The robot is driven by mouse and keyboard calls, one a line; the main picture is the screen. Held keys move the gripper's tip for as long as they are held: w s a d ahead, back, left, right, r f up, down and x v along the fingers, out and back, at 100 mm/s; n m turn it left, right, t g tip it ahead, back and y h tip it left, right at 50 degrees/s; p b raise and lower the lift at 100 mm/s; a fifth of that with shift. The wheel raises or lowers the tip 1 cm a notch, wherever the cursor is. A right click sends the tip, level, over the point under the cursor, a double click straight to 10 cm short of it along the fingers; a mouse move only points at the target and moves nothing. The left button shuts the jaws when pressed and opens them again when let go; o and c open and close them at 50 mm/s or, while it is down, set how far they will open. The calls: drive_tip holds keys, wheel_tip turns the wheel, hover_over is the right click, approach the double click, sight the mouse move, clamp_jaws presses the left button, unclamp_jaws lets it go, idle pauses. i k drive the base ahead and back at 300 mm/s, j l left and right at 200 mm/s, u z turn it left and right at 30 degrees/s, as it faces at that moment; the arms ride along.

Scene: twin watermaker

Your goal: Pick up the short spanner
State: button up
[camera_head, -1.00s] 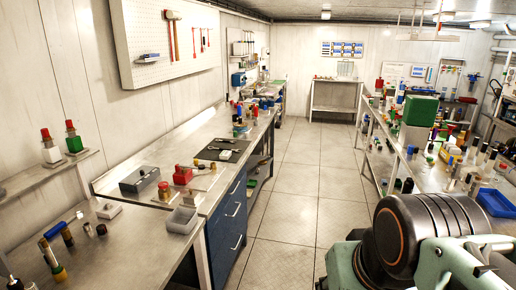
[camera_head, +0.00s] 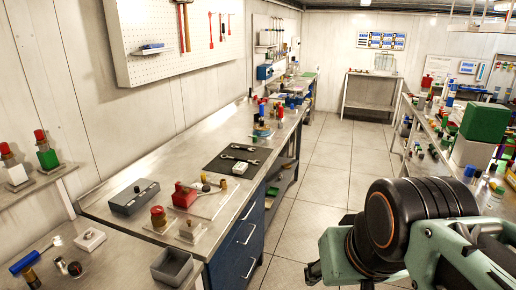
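Two silvery spanners lie on a black mat (camera_head: 215,165) on the long steel workbench. The upper spanner (camera_head: 243,147) lies towards the far edge of the mat, and the lower spanner (camera_head: 230,157) lies just nearer. The upper one looks a little shorter, but they are too small to be sure. A small white block (camera_head: 240,168) sits beside the lower spanner. My mint-green and black arm fills the lower right, well apart from the mat. A small dark part at its left edge may be my gripper (camera_head: 314,272); its fingers cannot be made out.
A grey box (camera_head: 134,197), a red block (camera_head: 184,195) and a grey open tray (camera_head: 172,266) stand on the near bench. Blue drawers (camera_head: 238,240) face the aisle. The tiled floor (camera_head: 325,170) is clear between the benches. A cluttered shelf with a green box (camera_head: 485,122) stands right.

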sight(243, 148)
drive_tip(key=i+l+u, duration=0.3)
drive_tip(key=i, duration=0.15)
drive_tip(key=i+u, duration=0.1)
drive_tip(key=u, duration=0.5)
drive_tip(key=i+l+u, duration=0.65)
drive_tip(key=l, duration=0.25)
drive_tip(key=i+l+u, duration=0.1)
drive_tip(key=l, duration=0.3)
drive_tip(key=i+l+u, duration=0.1)
drive_tip(key=l, duration=0.3)
drive_tip(key=i+l+u, duration=0.1)
drive_tip(key=l, duration=0.3)
drive_tip(key=i+l, duration=0.15)
drive_tip(key=l, duration=0.3)
drive_tip(key=i+l, duration=0.1)
drive_tip(key=l, duration=0.3)
drive_tip(key=i+l, duration=0.15)
drive_tip(key=l, duration=0.3)
drive_tip(key=i+l, duration=0.1)
drive_tip(key=l, duration=0.3)
drive_tip(key=i+l, duration=0.15)
drive_tip(key=l, duration=0.3)
